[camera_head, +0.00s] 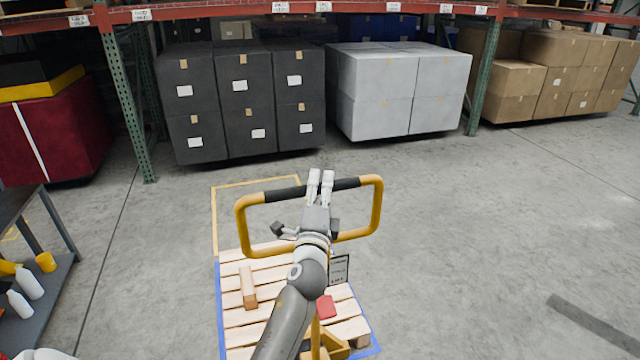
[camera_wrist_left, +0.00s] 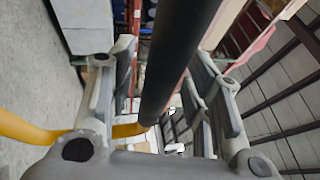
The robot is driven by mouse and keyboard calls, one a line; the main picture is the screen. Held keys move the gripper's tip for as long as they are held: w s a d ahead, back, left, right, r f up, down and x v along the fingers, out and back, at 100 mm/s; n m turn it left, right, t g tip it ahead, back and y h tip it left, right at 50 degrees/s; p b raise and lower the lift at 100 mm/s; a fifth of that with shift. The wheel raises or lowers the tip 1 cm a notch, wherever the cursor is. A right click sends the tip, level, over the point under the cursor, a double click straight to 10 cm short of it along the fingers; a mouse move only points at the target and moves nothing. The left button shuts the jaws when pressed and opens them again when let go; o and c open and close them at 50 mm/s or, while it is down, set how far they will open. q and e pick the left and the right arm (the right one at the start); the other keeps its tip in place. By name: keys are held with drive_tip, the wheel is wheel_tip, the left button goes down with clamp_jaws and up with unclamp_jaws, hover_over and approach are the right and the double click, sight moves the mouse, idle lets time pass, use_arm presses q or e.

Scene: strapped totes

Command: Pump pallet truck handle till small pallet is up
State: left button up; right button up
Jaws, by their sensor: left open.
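The pallet truck handle is a yellow loop (camera_head: 377,210) with a black grip bar (camera_head: 283,194) across its top. My left gripper (camera_head: 320,178) is at the middle of this bar, fingers pointing away from me. In the left wrist view the black bar (camera_wrist_left: 180,60) runs between the two open fingers, which stand apart on either side of it. The small wooden pallet (camera_head: 238,318) is below, partly hidden by my left arm. Yellow truck parts (camera_head: 335,347) show at its near edge. I cannot tell how high the pallet sits. My right gripper is out of view.
A wooden block (camera_head: 247,287) and a red item (camera_head: 326,307) lie on the pallet. A dark shelf cart (camera_head: 45,300) with bottles stands at the left. Black boxes (camera_head: 245,110) and grey boxes (camera_head: 400,90) stand under the rack behind.

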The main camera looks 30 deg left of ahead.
use_arm(q)
drive_tip(key=shift+w+a, duration=0.15)
drive_tip(key=shift+w, duration=0.1)
clamp_jaws()
idle(0.3)
